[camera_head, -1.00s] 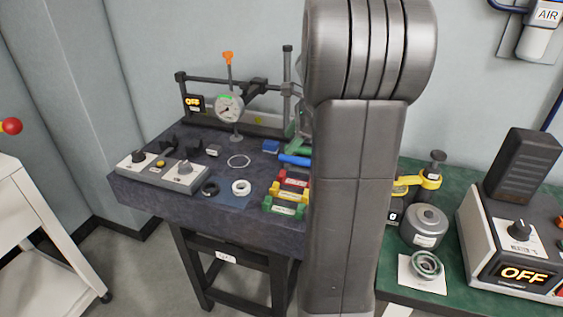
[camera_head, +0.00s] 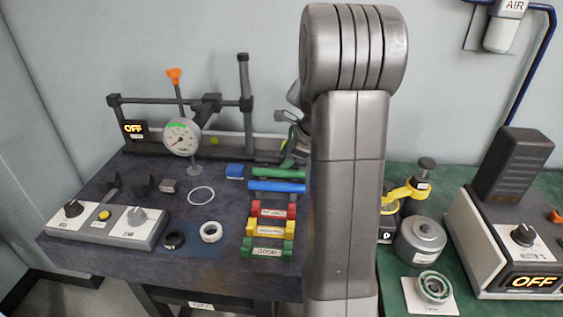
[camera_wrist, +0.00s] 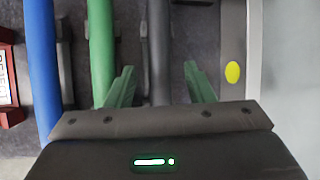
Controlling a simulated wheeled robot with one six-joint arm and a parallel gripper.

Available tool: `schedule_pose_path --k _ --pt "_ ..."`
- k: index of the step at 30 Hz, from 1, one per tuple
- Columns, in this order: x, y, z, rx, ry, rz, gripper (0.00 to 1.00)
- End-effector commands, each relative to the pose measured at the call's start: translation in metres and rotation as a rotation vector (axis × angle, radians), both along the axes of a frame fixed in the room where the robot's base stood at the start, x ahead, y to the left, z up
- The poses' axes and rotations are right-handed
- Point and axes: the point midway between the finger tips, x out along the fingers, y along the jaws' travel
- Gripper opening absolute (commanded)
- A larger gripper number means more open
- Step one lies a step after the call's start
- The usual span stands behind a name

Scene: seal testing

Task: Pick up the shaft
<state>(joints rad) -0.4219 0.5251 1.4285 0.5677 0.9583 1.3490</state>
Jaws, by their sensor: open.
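Three shafts lie side by side on the dark bench: a blue shaft (camera_head: 277,187), a green shaft (camera_head: 280,173) and a dark grey one behind them. In the wrist view, the blue shaft (camera_wrist: 42,60) is at left, the green shaft (camera_wrist: 102,45) is beside it, and the dark grey shaft (camera_wrist: 159,50) is in the middle. My gripper (camera_wrist: 160,85) is open, its green fingers on either side of the grey shaft in the picture. The left finger overlaps the green shaft's edge. Contact and height cannot be told. In the head view my arm hides much of the gripper.
Red, yellow and green labelled blocks (camera_head: 268,230) lie in front of the shafts. A dial gauge (camera_head: 182,137) on a stand and a back rail (camera_wrist: 233,110) are close by. A control box (camera_head: 108,224) stands at left. A green bench with a heater box (camera_head: 515,250) is at right.

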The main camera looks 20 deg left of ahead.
Motion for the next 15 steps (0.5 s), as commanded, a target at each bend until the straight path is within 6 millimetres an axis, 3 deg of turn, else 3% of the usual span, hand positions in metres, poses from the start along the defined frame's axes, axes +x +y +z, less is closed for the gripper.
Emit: schedule_pose_path --k 3,10,15 --pt "0.0001 -0.0003 0.0008 0.000 -0.001 0.000 0.46" --pt "0.0002 -0.0004 0.0009 0.000 -0.001 0.000 0.01" --pt "0.0006 -0.0002 0.0021 0.002 -0.003 0.000 0.00"
